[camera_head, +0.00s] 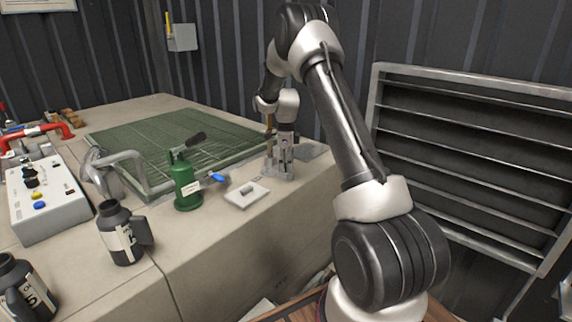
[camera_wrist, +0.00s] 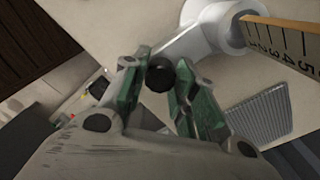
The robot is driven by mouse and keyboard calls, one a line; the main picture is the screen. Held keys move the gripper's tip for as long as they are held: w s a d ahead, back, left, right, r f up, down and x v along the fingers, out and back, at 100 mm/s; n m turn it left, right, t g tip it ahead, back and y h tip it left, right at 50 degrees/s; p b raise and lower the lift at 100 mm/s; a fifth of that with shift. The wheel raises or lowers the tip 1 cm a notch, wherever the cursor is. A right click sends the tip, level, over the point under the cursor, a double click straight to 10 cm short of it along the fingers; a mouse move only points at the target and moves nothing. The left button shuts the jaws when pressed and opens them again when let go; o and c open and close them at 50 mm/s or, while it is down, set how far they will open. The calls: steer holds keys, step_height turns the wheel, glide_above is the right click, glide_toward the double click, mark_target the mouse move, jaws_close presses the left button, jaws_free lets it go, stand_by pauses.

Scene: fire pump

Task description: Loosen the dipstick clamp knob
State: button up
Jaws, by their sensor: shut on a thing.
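The clamp knob (camera_wrist: 160,75) is a small dark round knob in the wrist view. It sits between the fingertips of my gripper (camera_wrist: 160,82), which is shut on it. A pale grey clamp arm (camera_wrist: 198,38) runs from behind the knob to a round collar (camera_wrist: 236,25) at upper right. The yellow dipstick (camera_wrist: 285,38) with black numbers passes by the collar. In the head view my gripper (camera_head: 283,160) is at the right end of the bench, over the clamp stand, and hides the knob. A bit of the yellow dipstick (camera_head: 269,125) shows beside it.
A white plate (camera_head: 246,195) with a small grey piece lies left of my gripper. A green bottle-like can (camera_head: 187,185), a bent grey pipe (camera_head: 125,165), black bottles (camera_head: 120,235) and a control box (camera_head: 45,200) stand further left. A green mat (camera_head: 170,135) lies behind.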

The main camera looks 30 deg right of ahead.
steer(key=shift+n, duration=0.3)
steer(key=n, duration=1.1)
steer(key=shift+n, duration=0.4)
steer(key=n, duration=0.6)
steer(key=shift+w, duration=0.1)
steer(key=n, duration=0.6)
steer(key=shift+n, duration=0.4)
steer(key=o, duration=1)
